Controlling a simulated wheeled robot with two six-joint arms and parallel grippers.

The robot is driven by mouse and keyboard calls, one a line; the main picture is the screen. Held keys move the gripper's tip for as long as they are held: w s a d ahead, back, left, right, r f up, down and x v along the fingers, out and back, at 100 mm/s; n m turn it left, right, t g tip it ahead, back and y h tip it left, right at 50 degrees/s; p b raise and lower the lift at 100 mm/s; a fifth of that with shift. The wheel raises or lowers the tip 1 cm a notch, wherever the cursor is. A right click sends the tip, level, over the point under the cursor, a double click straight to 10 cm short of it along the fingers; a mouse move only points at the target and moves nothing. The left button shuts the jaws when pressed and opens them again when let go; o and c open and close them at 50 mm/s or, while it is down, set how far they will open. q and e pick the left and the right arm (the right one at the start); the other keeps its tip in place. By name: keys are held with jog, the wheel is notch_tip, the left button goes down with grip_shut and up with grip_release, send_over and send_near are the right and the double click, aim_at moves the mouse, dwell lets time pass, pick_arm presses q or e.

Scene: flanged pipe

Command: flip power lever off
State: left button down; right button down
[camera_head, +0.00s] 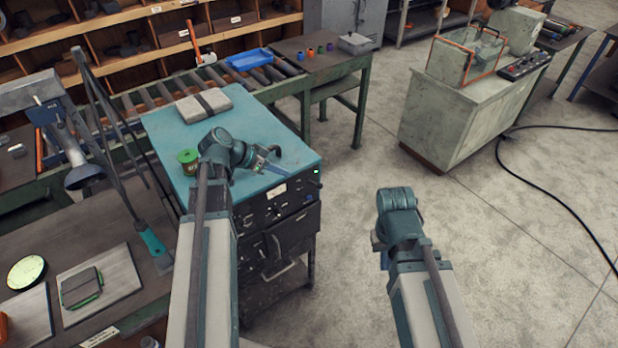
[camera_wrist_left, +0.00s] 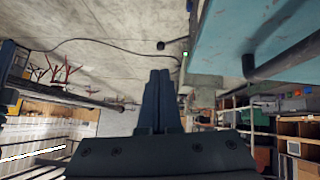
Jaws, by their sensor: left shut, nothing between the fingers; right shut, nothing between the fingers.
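The dark cabinet with a teal top (camera_head: 215,120) has a front panel (camera_head: 292,200) with small controls and a lit green lamp (camera_head: 316,171). I cannot make out the power lever for certain in the head view; my left arm covers part of the panel. My left gripper (camera_head: 272,167) is shut and empty, at the cabinet top's front edge. In the left wrist view its fingers (camera_wrist_left: 158,78) are together, and a dark bar (camera_wrist_left: 284,57) lies along a teal surface to their right, apart from them. My right gripper (camera_head: 379,250) is shut, mostly hidden by its wrist, over the floor, away from the cabinet.
A grey folded item (camera_head: 204,103) and a green-topped can (camera_head: 188,161) are on the cabinet. A workbench with a lamp (camera_head: 78,178) is at left; a roller conveyor (camera_head: 160,92) runs behind. A pale cabinet (camera_head: 450,115) stands at right. The floor between is clear except a black cable (camera_head: 545,185).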

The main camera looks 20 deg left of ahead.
pick_arm(q)
jog(key=shift+w, duration=0.1)
dwell(0.3)
jog(key=b, duration=0.9)
send_near(318, 185)
jog(key=x, duration=0.5)
jog(key=shift+w+f, duration=0.1)
jog(key=shift+f, duration=0.2)
jog(key=shift+w+d+f+b, duration=0.4)
jog(key=shift+d+f+b, duration=0.05)
jog(key=shift+b, duration=0.05)
